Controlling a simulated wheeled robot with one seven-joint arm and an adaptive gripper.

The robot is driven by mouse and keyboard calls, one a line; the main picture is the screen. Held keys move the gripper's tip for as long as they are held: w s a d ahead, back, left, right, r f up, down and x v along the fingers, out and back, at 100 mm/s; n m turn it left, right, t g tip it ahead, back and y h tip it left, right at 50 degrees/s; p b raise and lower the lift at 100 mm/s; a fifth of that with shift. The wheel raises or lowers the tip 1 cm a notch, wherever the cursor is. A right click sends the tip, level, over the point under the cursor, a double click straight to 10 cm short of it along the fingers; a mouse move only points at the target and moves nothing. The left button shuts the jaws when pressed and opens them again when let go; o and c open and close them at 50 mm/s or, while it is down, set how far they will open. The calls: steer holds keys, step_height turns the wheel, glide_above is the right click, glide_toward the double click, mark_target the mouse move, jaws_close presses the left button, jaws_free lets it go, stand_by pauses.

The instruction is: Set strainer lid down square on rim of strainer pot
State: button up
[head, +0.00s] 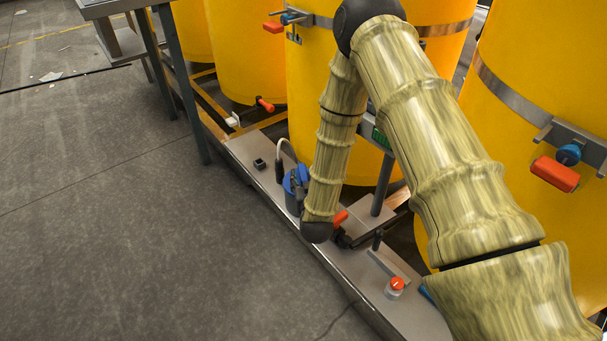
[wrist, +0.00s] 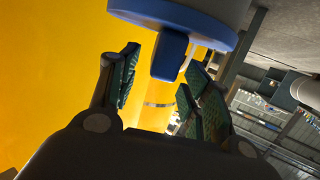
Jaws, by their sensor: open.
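The strainer lid (wrist: 205,28) is a blue disc with a blue block-like knob (wrist: 170,56). In the upside-down wrist view it lies against the end of the grey strainer pot (wrist: 230,8). I see no clear gap between lid and pot on the visible side; the far side of the rim is hidden. My gripper (wrist: 160,64) is open, with its green-padded fingers on either side of the knob in the picture and apart from it. In the head view the lid (head: 296,178) shows blue on top of the pot (head: 292,204), partly covered by my arm.
The pot stands on a narrow metal skid (head: 262,180). Yellow tanks (head: 240,50) rise close behind. An orange-handled valve (head: 340,220), a post (head: 382,185) and an orange knob (head: 397,284) are nearby. Open floor (head: 120,200) lies to the left.

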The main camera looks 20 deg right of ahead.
steer(key=v, duration=0.8)
steer(key=shift+s, duration=0.3)
steer(key=shift+s+a, duration=0.1)
steer(key=shift+a, duration=0.05)
